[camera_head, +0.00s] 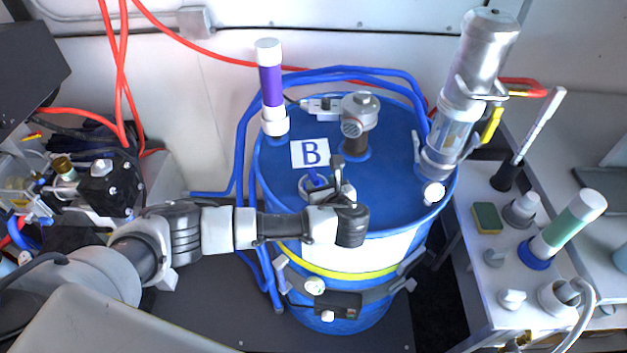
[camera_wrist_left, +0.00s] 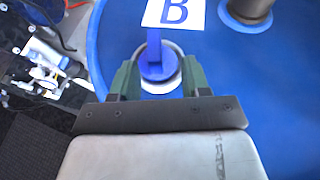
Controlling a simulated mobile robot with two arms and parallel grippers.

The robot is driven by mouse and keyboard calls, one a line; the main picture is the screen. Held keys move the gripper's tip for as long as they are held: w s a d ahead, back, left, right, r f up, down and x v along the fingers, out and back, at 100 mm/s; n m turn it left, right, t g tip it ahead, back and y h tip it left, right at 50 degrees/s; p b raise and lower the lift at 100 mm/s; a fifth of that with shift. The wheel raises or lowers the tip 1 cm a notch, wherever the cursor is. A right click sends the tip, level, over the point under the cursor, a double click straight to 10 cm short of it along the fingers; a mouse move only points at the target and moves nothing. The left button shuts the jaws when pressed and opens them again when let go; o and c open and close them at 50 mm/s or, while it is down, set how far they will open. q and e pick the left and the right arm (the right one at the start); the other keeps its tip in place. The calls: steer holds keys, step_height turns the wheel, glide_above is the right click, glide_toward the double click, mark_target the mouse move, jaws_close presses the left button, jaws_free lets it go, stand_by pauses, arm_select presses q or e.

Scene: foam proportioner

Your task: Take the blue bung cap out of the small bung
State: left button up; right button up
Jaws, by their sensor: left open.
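The blue bung cap (camera_wrist_left: 155,60) with its upright blue tab sits in the small bung (camera_wrist_left: 174,49), a light ring on top of the blue drum (camera_head: 392,160). In the head view the cap (camera_head: 317,180) shows just left of my gripper, partly hidden by it. My left gripper (camera_head: 337,170) is over the near part of the drum lid. In the left wrist view its green fingers (camera_wrist_left: 158,78) are apart, one on each side of the cap. I cannot tell whether they touch it. My right gripper is not in view.
A white label with a B (camera_head: 310,153) lies behind the bung. A purple and white tube (camera_head: 270,85), a metal fitting (camera_head: 358,125) and a silver pump (camera_head: 470,90) stand on the drum. A cart (camera_head: 480,240) with parts stands at right.

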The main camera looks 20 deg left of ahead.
mark_target(316, 181)
arm_select(q)
steer(key=w+a, duration=0.1)
steer(key=p, duration=0.1)
steer(key=w+a, duration=0.1)
steer(key=shift+w+a+f, duration=0.25)
steer(key=shift+w+a, duration=0.1)
steer(key=shift+w+a+f, duration=0.25)
steer(key=shift+w+f, duration=0.05)
steer(key=shift+w, duration=0.1)
steer(key=shift+s, duration=0.1)
jaws_close()
